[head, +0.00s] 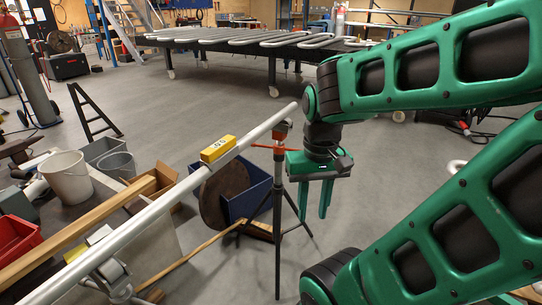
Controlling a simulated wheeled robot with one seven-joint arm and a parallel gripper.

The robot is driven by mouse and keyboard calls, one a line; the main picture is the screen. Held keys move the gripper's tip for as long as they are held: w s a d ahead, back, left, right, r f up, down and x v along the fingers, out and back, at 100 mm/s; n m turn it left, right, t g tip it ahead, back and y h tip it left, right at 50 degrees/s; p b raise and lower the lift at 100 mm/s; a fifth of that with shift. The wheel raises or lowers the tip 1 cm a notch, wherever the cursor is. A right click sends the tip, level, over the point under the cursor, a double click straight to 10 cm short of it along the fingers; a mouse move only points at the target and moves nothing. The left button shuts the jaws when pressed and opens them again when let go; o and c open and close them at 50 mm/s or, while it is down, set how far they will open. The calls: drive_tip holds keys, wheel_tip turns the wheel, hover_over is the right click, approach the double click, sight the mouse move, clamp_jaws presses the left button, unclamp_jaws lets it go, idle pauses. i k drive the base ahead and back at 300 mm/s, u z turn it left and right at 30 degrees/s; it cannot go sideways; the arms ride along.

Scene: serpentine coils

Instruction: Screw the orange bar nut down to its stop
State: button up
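The orange bar nut (268,147) is a thin crossbar on the upright of a dark tripod stand (277,220), just below the stand's orange head. Its right end lies close to my gripper in the picture. My gripper (313,214) is green and points straight down, to the right of the stand's upright. Its two fingers are apart with floor showing between them, and it holds nothing. I cannot tell whether the gripper body touches the bar's right end, or how much thread is left below the nut.
A blue crate (258,188) stands behind the tripod. Buckets (66,177) and timber are at left. Open floor (385,180) lies right of the gripper.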

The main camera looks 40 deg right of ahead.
sight(279, 150)
drive_tip(key=u, duration=2.1)
drive_tip(key=k, duration=1.35)
drive_tip(key=z, duration=2.05)
drive_tip(key=i, duration=1.05)
drive_tip(key=z, duration=0.05)
